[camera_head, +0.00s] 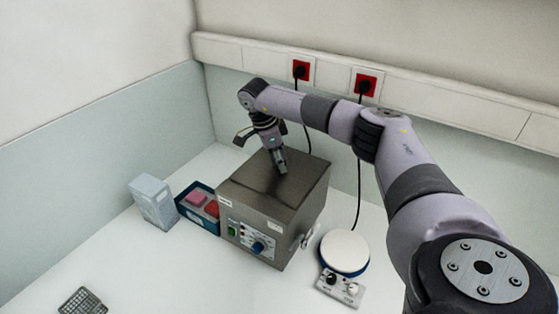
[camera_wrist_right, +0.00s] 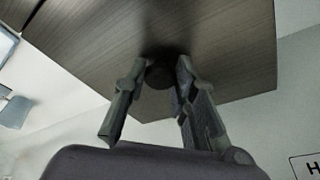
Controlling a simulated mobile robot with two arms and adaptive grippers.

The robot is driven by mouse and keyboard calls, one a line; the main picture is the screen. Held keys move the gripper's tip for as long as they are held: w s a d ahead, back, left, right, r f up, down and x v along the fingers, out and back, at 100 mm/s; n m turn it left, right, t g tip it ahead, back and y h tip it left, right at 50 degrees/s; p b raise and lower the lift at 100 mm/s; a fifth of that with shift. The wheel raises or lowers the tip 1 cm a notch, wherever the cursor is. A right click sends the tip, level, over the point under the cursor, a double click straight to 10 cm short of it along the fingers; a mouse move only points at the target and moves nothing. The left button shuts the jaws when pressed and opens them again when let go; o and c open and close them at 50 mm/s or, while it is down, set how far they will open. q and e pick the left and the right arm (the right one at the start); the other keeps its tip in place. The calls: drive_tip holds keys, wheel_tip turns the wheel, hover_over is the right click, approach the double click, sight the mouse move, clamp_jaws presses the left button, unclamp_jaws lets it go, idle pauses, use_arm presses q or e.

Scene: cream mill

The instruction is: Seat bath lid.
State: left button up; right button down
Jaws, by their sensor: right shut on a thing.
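The bath (camera_head: 262,222) is a steel box with a dial and a green switch on its front, standing near the back wall. Its flat grey lid (camera_head: 300,182) lies over the top and looks level with the rim. My right gripper (camera_head: 280,163) points down onto the middle of the lid. In the right wrist view the fingers (camera_wrist_right: 158,85) are shut on the dark round knob (camera_wrist_right: 159,76) of the lid (camera_wrist_right: 225,50). Whether the lid's edges are fully seated cannot be told. My left gripper is not in view.
A blue box (camera_head: 184,212) with red and pink items and a pale carton (camera_head: 147,203) stand left of the bath. A white round-topped stirrer (camera_head: 344,252) stands to its right. A dark rack (camera_head: 83,301) lies at the front left.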

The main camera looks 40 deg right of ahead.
drive_tip(key=c, duration=1.2)
unclamp_jaws()
drive_tip(key=shift+c, duration=0.2)
drive_tip(key=shift+o, duration=0.4)
drive_tip(key=o, duration=0.4)
drive_tip(key=shift+r, duration=0.2)
drive_tip(key=shift+r, duration=1.35)
drive_tip(key=shift+r, duration=0.15)
drive_tip(key=shift+r, duration=1.35)
drive_tip(key=shift+r, duration=0.15)
